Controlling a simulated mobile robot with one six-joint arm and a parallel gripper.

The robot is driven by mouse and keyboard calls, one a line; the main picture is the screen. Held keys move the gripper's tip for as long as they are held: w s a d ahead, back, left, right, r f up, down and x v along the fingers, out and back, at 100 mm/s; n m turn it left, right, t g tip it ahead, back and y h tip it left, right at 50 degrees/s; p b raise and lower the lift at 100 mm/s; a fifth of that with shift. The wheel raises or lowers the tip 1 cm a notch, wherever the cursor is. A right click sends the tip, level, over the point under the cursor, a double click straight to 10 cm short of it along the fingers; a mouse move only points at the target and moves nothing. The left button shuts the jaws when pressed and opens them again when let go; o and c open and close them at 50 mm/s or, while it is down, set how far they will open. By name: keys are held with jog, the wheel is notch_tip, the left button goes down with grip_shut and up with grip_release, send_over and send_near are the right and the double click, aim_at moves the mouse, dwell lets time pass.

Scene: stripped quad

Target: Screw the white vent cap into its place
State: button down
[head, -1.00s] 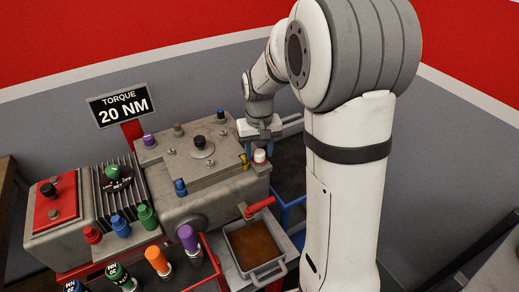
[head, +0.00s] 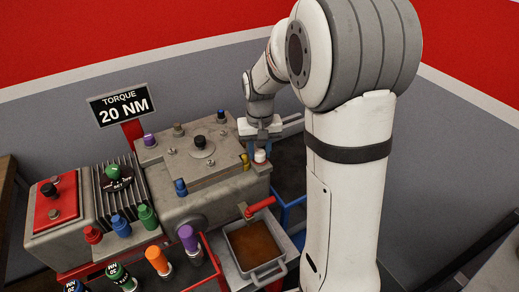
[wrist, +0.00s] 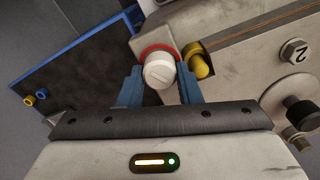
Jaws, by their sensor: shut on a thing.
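The white vent cap (head: 260,155) sits upright at the front right corner of the grey metal housing (head: 180,212). In the wrist view the white cap (wrist: 158,75) shows a slot across its top, with a red ring around its base. My gripper (head: 261,147) is over that corner from above, and its blue fingers (wrist: 158,88) are on either side of the cap, shut on it. The cap's thread and the hole beneath it are hidden.
A yellow plug (wrist: 197,62) stands close beside the cap. A red lever (head: 261,206) and a tray of brown liquid (head: 253,246) are below in front. Several coloured caps stand at the left front. A sign reading 20 NM (head: 121,106) is behind.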

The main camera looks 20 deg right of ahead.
jog(key=shift+m, duration=0.3)
jog(key=shift+m, duration=1)
jog(key=shift+s+m, duration=0.1)
jog(key=shift+m, duration=0.9)
jog(key=shift+d+m, duration=0.1)
jog(key=shift+m, duration=1)
